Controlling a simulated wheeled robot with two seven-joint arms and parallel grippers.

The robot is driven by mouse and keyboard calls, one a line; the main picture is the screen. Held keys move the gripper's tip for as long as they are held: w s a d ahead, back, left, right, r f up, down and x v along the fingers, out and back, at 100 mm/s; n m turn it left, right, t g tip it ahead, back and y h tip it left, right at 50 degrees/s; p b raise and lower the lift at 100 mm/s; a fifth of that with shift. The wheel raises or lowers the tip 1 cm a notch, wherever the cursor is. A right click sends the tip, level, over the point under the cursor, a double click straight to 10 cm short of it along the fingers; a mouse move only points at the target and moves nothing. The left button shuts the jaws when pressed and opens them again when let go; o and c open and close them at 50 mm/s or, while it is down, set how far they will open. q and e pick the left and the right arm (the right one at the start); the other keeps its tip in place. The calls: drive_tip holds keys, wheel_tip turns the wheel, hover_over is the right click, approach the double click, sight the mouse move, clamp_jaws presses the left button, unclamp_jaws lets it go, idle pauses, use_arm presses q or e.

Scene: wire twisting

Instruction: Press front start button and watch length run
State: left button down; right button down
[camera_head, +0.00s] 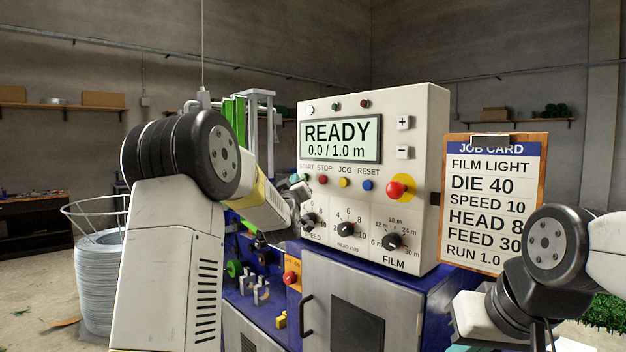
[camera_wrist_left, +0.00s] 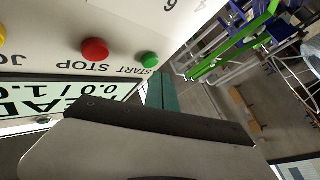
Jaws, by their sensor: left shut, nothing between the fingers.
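The machine's cream control box (camera_head: 420,130) has a display (camera_head: 341,139) reading "READY" and "0.0 / 1.0 m". Below it is a button row labelled START, STOP, JOG and RESET. The green START button (camera_wrist_left: 149,59) shows clearly in the left wrist view, beside the red STOP button (camera_wrist_left: 95,49). My left gripper (camera_head: 300,187) is at the START end of the row, partly hiding it in the head view. Its shut, empty teal fingers (camera_wrist_left: 161,92) point close to START; I cannot tell whether they touch.
A red emergency button (camera_head: 398,190) on yellow sits right of the row, with dark knobs below. A job card (camera_head: 494,192) hangs on the right, partly covered by my right arm. A wire coil (camera_head: 95,285) stands left. Another red button (camera_head: 291,278) is lower down.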

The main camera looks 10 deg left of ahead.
use_arm(q)
drive_tip(key=shift+w+d, duration=0.1)
drive_tip(key=shift+d, duration=0.05)
drive_tip(key=shift+w+d, duration=0.15)
drive_tip(key=shift+w, duration=0.05)
drive_tip(key=shift+w+d, duration=0.25)
drive_tip(key=shift+w, duration=0.1)
idle(0.6)
idle(0.4)
drive_tip(key=shift+s+a, duration=0.5)
drive_tip(key=shift+s, duration=0.15)
drive_tip(key=s+a, duration=0.1)
drive_tip(key=s, duration=0.1)
drive_tip(key=s+a, duration=0.2)
idle(0.3)
idle(0.5)
